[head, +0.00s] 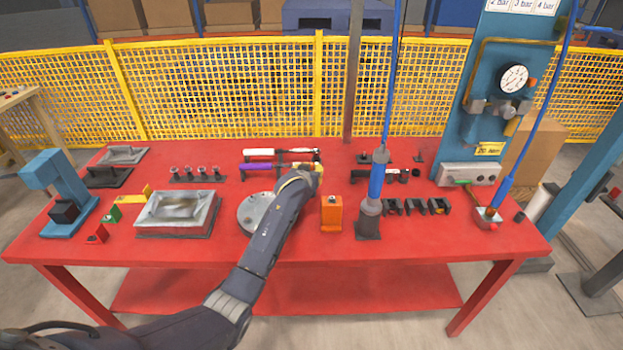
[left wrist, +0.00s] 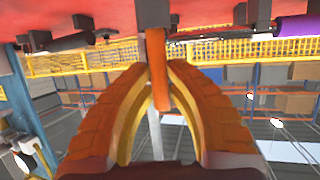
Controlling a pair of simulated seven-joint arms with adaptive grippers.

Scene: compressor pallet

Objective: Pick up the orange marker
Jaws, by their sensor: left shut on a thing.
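The orange marker (left wrist: 157,70) is between the two orange-padded fingers of my left gripper (left wrist: 156,78) in the left wrist view. A grey piece (left wrist: 152,13) shows at its upper end, against the red table; I cannot tell whether it is a cap or part of a holder. In the head view my left gripper (head: 314,172) is at the right end of the marker rack, and the orange marker is mostly hidden there. A purple marker (head: 257,166) and a white and red marker (head: 262,152) lie to its left. My right gripper is not in view.
The red table (head: 200,251) carries a grey metal casting (head: 178,212), a round grey plate (head: 256,213) under my left arm, and an orange box (head: 331,214). A blue hanging tool (head: 376,183) stands on the right. Free red surface shows along the front edge.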

